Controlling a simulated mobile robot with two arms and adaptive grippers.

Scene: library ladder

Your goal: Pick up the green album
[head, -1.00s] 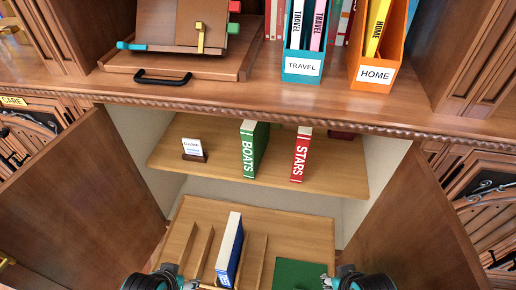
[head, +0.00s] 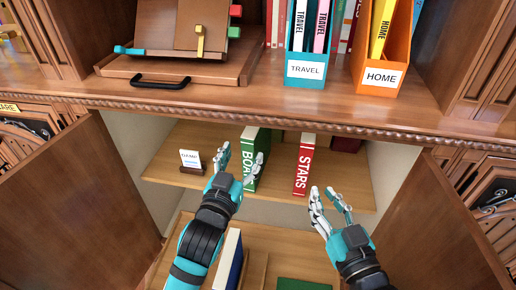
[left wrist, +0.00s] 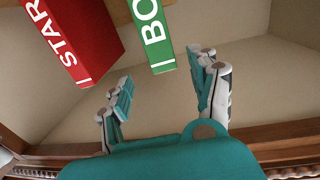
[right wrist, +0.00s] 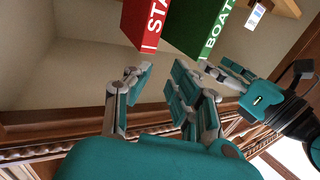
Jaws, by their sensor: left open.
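The green album, marked BOATS (head: 249,172), stands upright on the cabinet's middle shelf. My left gripper (head: 240,158) is open in front of its spine, one finger toward each side, and hides part of the lettering. In the left wrist view the green spine (left wrist: 154,38) lies ahead of the open, empty fingers (left wrist: 165,80); I see no contact. My right gripper (head: 324,196) is open and empty, low in front of the shelf, to the right of the red STARS album. In the right wrist view the green album (right wrist: 200,30) is beyond its fingers (right wrist: 158,78).
The red STARS album (head: 304,165) stands right of the green one, with a gap between. A small white card on a stand (head: 191,160) is to the left. Open cabinet doors (head: 75,195) (head: 435,225) flank the opening. Below is a wooden tray with a blue-and-white album (head: 231,258).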

